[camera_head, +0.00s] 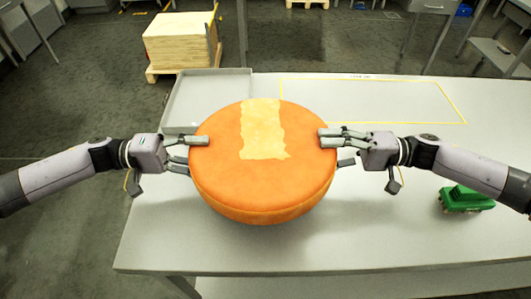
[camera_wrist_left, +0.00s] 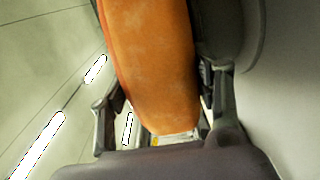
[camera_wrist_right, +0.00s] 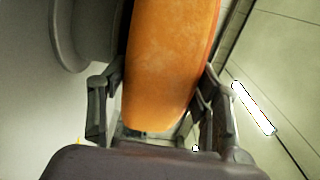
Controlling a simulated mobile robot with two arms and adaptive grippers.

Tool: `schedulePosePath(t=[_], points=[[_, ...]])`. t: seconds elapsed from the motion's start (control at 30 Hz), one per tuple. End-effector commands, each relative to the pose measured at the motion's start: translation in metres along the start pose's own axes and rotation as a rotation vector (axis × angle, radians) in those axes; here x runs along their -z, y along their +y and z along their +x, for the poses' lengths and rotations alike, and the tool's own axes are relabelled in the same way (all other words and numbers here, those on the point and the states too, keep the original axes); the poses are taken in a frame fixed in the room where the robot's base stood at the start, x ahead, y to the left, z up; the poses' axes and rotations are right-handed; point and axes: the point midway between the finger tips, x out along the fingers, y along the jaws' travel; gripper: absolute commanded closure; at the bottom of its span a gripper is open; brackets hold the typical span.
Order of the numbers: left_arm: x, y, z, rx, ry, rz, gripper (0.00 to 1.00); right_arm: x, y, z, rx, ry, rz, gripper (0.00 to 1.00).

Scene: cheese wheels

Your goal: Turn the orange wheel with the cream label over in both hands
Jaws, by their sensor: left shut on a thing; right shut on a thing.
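The orange wheel (camera_head: 225,180) is held up above the table between my two grippers, its broad face with the cream label (camera_head: 262,130) turned up toward the head camera and its near rim showing. My left gripper (camera_head: 198,154) is shut on its left edge, with one finger on the top face. My right gripper (camera_head: 332,146) is shut on its right edge in the same way. In the left wrist view the wheel (camera_wrist_left: 150,60) stands between both fingers. In the right wrist view the wheel (camera_wrist_right: 170,60) does too. The wheel's underside is hidden.
A grey tray (camera_head: 240,80) lies on the table (camera_head: 400,240) behind the wheel. A yellow outlined area (camera_head: 370,97) at the back right is empty. A green object (camera_head: 466,198) sits at the right. A pallet with stacked boards (camera_head: 180,42) stands on the floor beyond.

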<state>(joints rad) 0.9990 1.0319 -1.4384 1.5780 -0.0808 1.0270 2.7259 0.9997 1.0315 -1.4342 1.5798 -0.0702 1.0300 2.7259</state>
Motion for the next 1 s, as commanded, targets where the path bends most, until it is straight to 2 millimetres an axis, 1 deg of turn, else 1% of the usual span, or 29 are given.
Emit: schedulePosePath(t=[0.03,1.0], points=[[0.0,0.009,0.004,-0.015,-0.007,0.008,1.0,-0.002,-0.014,0.006,0.028,-0.018,-0.008,1.0],[0.0,0.0,0.005,-0.017,-0.011,0.008,1.0,-0.001,-0.004,0.006,0.027,-0.015,-0.008,1.0]])
